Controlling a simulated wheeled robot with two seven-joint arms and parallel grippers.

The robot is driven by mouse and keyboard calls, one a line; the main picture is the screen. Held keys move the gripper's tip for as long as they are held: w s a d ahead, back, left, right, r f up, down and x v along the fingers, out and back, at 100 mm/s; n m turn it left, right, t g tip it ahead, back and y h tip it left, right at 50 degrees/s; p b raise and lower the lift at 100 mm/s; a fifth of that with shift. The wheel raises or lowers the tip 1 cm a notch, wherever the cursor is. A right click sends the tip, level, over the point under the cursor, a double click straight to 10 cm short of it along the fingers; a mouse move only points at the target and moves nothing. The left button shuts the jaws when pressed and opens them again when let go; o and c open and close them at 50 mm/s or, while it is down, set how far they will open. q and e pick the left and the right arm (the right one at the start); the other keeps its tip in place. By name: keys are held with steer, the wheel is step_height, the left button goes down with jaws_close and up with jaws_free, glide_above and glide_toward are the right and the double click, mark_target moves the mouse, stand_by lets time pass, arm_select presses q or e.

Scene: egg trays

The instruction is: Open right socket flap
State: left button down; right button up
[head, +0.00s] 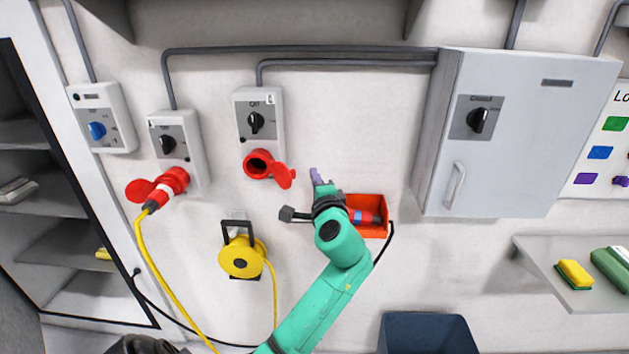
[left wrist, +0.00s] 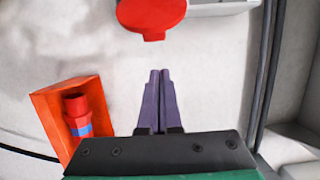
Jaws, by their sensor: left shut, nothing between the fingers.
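The right red socket (head: 257,164) is mounted under a grey switch box, and its round mouth shows dark and uncovered. Its red flap (head: 285,176) stands swung out to the right of the mouth. The flap also fills the top of the left wrist view (left wrist: 152,14). My left gripper (head: 315,173), with purple fingers, is to the right of the flap and apart from it. Its fingers (left wrist: 158,75) are shut together with nothing between them, pointing towards the flap. My right gripper is not in view.
The left socket holds a red plug (head: 172,184) with a yellow cable. An orange bin (head: 378,202) with a red and blue connector hangs beside my left gripper. A yellow cable reel (head: 240,258) hangs below the sockets. A grey cabinet (head: 535,150) juts out at right.

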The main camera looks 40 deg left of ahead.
arm_select(q)
steer(key=s+b+v, duration=0.1)
steer(key=b+v, duration=0.2)
steer(key=v, duration=0.6)
steer(key=shift+a, duration=0.25)
